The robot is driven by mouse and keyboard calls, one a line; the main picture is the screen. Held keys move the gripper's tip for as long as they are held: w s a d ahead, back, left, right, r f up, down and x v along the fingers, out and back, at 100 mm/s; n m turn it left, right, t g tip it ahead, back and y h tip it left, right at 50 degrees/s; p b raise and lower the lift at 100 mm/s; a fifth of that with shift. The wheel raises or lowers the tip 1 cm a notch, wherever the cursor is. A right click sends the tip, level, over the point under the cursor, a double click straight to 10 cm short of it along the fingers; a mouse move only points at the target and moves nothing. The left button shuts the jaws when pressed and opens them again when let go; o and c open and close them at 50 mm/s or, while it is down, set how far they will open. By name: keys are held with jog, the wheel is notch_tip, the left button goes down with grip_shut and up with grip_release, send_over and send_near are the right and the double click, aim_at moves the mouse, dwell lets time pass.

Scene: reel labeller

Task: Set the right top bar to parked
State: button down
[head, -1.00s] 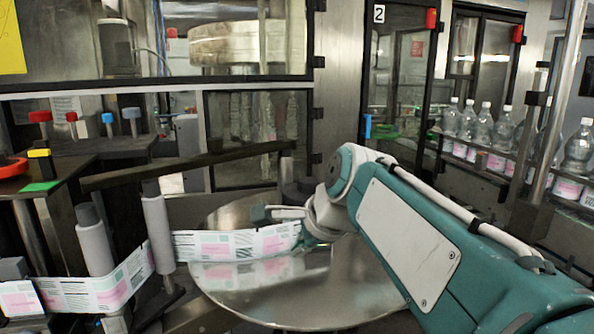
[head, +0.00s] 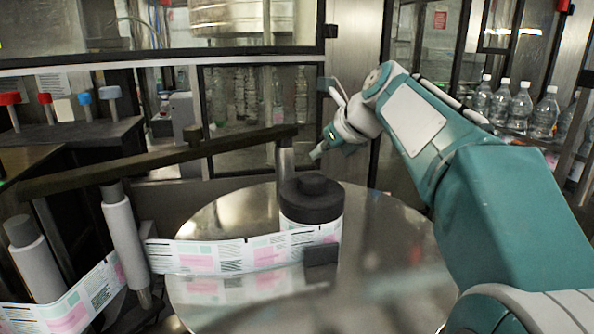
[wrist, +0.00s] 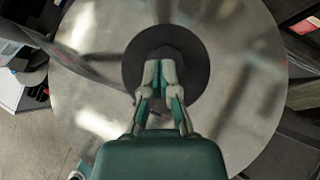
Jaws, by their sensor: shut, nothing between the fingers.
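A long dark bar (head: 165,158) runs across the head view, rising to the right; its right end rests at a grey post (head: 286,158) behind the reel hub. I cannot tell for sure whether this is the right top bar, and no parked mark shows. My gripper (head: 318,152) is just right of the bar's right end in the head view, apart from it in the picture. In the wrist view my gripper (wrist: 160,66) is shut and empty, its fingers together in front of the dark reel hub (wrist: 188,88). The bar is not clear in the wrist view.
A shiny round plate (head: 380,250) carries the black-topped hub (head: 312,200). A printed label web (head: 225,255) runs from it around grey rollers (head: 122,235) at left. Framed glass panels (head: 240,110) stand behind. Bottles (head: 520,105) stand at right.

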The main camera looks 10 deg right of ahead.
aim_at(291, 176)
jog(key=x, duration=1)
jog(key=shift+d, duration=0.15)
jog(key=shift+w+d, duration=0.1)
jog(key=shift+w, duration=0.05)
